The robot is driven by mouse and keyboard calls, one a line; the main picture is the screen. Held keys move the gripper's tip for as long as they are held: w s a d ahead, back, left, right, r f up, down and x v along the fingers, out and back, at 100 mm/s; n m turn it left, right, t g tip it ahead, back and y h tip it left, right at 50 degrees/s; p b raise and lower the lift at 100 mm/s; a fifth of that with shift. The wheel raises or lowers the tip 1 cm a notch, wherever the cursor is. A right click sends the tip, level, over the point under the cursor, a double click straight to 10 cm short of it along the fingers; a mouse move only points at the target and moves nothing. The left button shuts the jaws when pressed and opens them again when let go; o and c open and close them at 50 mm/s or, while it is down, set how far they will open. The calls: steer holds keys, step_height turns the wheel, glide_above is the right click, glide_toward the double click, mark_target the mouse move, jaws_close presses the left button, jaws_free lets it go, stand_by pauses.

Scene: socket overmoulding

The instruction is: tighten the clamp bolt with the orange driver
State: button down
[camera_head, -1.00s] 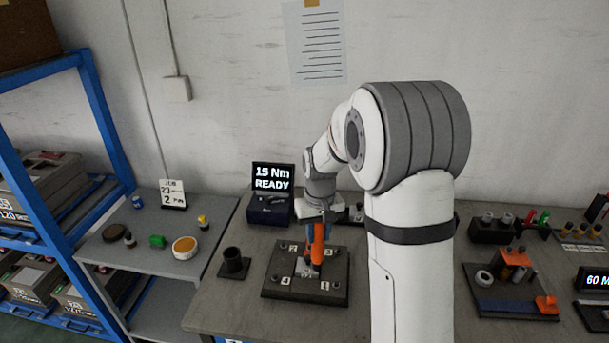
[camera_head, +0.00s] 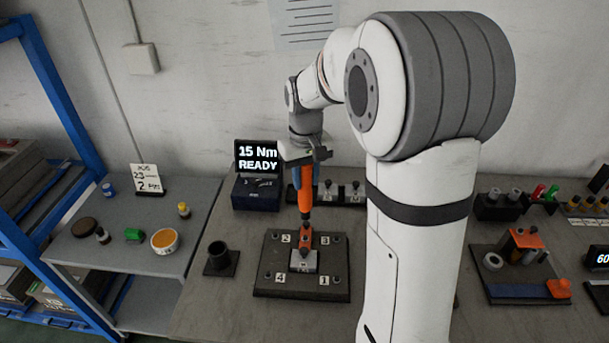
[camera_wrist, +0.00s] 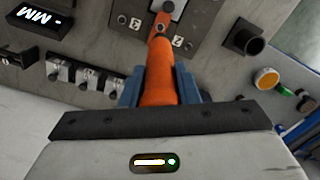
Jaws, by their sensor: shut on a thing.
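My gripper (camera_head: 304,168) is shut on the orange driver (camera_head: 305,190), which points down, nearly upright. In the wrist view the driver (camera_wrist: 158,75) sits between the blue fingers. Below its tip, an orange clamp (camera_head: 299,251) lies on a grey metal block in the middle of a dark fixture plate (camera_head: 268,285). The plate carries number labels 1 to 4 with a bolt by each. The driver's dark tip is just over the clamp's far end. I cannot tell whether it touches, and the clamp bolt's head is not clear.
A torque display (camera_head: 257,160) behind the plate reads "15 Nm READY". A rack of small sockets (camera_head: 340,194) stands behind the driver. A black cup (camera_head: 219,256) stands left of the plate. An orange and blue fixture (camera_head: 522,262) is at right.

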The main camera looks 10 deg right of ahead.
mark_target(306, 191)
steer(key=shift+f+b, duration=2.6)
steer(key=shift+f, duration=1)
steer(key=shift+s, duration=0.1)
steer(key=shift+s+f+b, duration=0.1)
steer(key=shift+f+b, duration=0.75)
steer(key=shift+f, duration=0.5)
stand_by(1.0)
steer(key=shift+r+p, duration=1.85)
steer(key=shift+r, duration=0.8)
steer(key=shift+f, duration=0.15)
